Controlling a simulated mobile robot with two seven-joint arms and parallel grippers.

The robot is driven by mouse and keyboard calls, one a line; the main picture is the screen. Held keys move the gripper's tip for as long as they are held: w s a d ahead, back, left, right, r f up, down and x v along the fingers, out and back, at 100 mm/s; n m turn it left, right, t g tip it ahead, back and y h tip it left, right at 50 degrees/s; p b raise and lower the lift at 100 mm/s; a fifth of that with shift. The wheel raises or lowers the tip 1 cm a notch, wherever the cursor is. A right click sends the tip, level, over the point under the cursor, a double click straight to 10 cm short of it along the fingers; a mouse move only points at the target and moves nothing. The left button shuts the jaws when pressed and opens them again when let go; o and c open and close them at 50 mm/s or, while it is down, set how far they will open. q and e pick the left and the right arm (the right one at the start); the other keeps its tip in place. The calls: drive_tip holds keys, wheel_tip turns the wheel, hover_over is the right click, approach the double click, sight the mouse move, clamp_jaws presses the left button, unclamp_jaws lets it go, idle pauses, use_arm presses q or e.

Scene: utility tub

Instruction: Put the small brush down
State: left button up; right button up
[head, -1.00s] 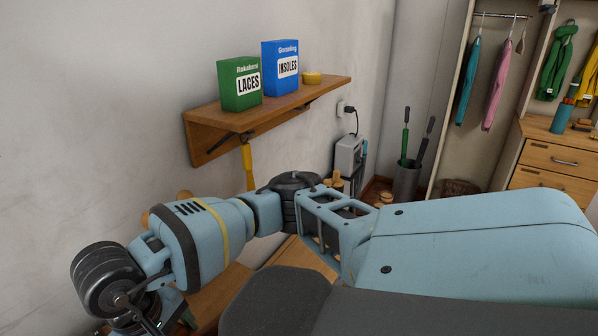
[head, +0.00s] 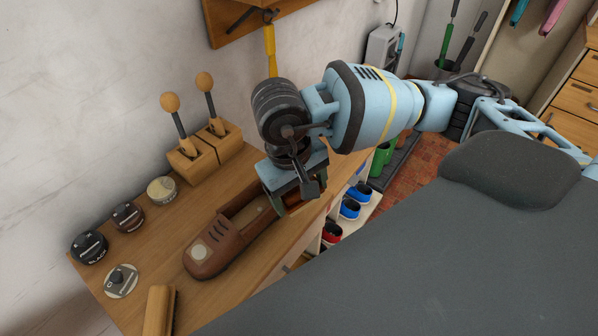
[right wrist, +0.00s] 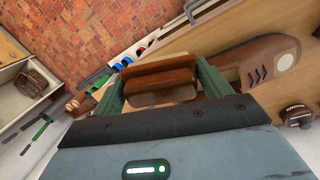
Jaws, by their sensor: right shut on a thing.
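My right gripper (head: 300,198) points down at the right edge of the wooden bench top (head: 190,285). It is shut on a small reddish-brown block, which I take for the small brush (head: 294,201). In the right wrist view the brush (right wrist: 160,80) lies crosswise between the two green fingers (right wrist: 162,88). Its underside is hidden, so I cannot tell whether it touches the bench. The left gripper is out of view.
A long brown shoe-shaped piece (head: 215,246) lies left of the gripper. Several round tins, including a black one (head: 89,247), and a tan wooden block (head: 159,310) lie further left. Two knobbed sticks in wooden holders (head: 205,150) stand behind.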

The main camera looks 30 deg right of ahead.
drive_tip(key=w+d+f+m+y+b, duration=0.1)
drive_tip(key=w+d+f+m+b, duration=0.2)
drive_tip(key=w, duration=0.5)
drive_tip(key=w+d+f+m+y+b, duration=0.1)
drive_tip(key=w+m+b, duration=0.1)
drive_tip(key=w+b, duration=0.35)
drive_tip(key=shift+t, duration=0.3)
drive_tip(key=f, duration=0.1)
drive_tip(key=w+f, duration=0.1)
drive_tip(key=f, duration=0.1)
drive_tip(key=f+p, duration=0.1)
drive_tip(key=shift+w+d+f, duration=0.15)
drive_tip(key=shift+w+f, duration=0.1)
drive_tip(key=shift+f, duration=0.85)
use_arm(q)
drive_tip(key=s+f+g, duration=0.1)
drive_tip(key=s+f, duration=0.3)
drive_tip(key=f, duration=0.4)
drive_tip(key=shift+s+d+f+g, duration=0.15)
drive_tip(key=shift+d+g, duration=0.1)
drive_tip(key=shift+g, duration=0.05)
use_arm(e)
drive_tip(key=shift+f, duration=1.7)
drive_tip(key=shift+f, duration=0.2)
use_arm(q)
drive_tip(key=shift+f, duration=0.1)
use_arm(e)
drive_tip(key=o, duration=0.9)
